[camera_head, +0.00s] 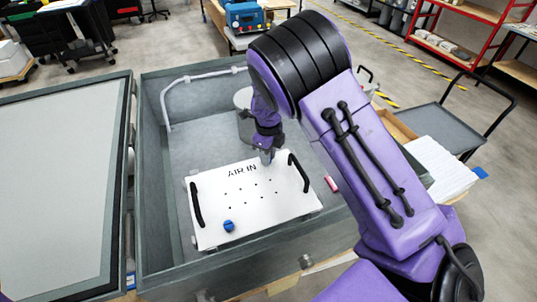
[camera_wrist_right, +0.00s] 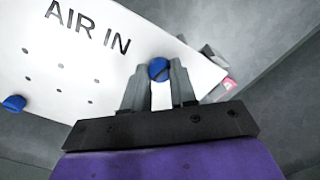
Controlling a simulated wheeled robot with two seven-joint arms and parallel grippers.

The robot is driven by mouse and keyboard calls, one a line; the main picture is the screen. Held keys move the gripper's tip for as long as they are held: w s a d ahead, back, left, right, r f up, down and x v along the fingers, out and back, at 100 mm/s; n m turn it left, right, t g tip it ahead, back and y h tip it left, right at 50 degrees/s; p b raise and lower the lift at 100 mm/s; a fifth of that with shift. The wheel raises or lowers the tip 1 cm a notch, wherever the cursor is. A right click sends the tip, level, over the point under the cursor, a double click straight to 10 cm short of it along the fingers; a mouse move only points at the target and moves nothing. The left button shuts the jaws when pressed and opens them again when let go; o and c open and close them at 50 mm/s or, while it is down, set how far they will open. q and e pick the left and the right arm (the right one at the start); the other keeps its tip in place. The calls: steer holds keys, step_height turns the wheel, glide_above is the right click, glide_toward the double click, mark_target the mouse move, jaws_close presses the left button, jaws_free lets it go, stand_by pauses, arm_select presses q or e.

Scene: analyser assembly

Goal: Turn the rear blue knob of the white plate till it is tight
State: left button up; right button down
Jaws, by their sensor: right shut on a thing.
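The white plate (camera_head: 245,205), marked AIR IN, lies inside a grey open case and has two black handles. My right gripper (camera_head: 267,157) reaches down from above to the plate's rear edge. In the right wrist view its two fingers are shut on the rear blue knob (camera_wrist_right: 159,69), one on each side. The rear knob is hidden by the gripper in the head view. The front blue knob (camera_head: 228,225) sits at the plate's near edge, and it also shows in the right wrist view (camera_wrist_right: 14,103). My left gripper is not in view.
The case's grey walls (camera_head: 152,195) surround the plate. A light cylinder (camera_head: 243,98) stands behind it, partly hidden by my arm. A small pink thing (camera_head: 331,184) is right of the plate. A large light grey panel (camera_head: 55,185) lies to the left.

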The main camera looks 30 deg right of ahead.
steer(key=m, duration=0.4)
steer(key=shift+w+r+m, duration=0.15)
steer(key=shift+m, duration=0.15)
steer(key=shift+w+r+m, duration=0.1)
steer(key=shift+m, duration=1.5)
steer(key=c, duration=1.1)
jaws_free()
steer(key=shift+o, duration=1.1)
